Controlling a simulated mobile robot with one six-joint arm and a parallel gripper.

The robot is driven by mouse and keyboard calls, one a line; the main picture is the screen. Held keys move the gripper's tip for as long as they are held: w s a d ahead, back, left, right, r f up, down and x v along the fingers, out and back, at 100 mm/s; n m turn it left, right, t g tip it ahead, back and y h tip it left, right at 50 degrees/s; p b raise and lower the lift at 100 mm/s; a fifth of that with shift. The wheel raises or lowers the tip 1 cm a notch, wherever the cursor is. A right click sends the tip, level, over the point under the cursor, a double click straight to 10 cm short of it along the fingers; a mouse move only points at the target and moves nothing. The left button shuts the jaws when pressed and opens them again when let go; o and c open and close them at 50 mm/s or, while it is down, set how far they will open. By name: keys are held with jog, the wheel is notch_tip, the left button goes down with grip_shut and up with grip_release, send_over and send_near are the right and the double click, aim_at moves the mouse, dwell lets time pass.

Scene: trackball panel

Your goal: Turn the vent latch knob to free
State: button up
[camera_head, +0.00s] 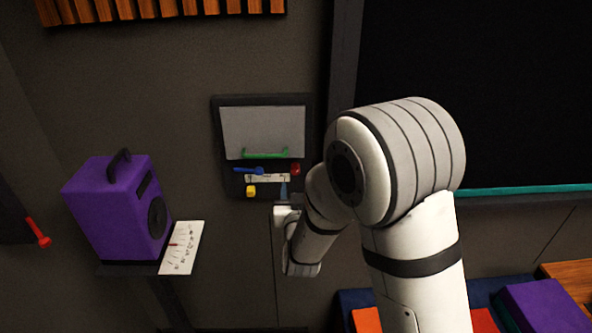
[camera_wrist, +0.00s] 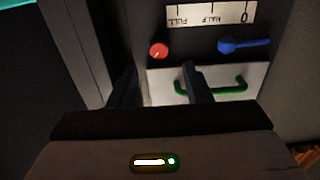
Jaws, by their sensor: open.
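The panel (camera_head: 216,150) on the wall carries a round red knob (camera_head: 296,169), a yellow knob (camera_head: 251,190), a blue lever (camera_head: 249,170) and a green handle (camera_head: 265,154). No lettering names the vent latch knob. In the wrist view, the red knob (camera_wrist: 158,50) has a small white mark and appears between and beyond the fingertips. The blue lever (camera_wrist: 240,44) and green handle (camera_wrist: 235,88) are to its right. My gripper (camera_wrist: 160,78) is open and empty, apparently apart from the red knob. In the head view it is at the panel's lower edge, partly hidden by my arm.
A white scale label (camera_wrist: 212,12) reads FULL, HALF, 0. A purple speaker (camera_head: 110,210) stands on a shelf at left, beside a white card (camera_head: 181,247). A red lever (camera_head: 38,232) is at far left. Coloured blocks (camera_head: 540,305) lie at lower right.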

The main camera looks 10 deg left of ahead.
aim_at(296, 172)
jog(key=p+x, duration=0.2)
jog(key=x, duration=0.3)
jog(key=shift+w+r, duration=0.15)
jog(key=shift+w, duration=0.15)
jog(key=shift+w+a, duration=0.15)
jog(key=shift+w, duration=0.6)
jog(key=shift+c, duration=0.5)
grip_shut()
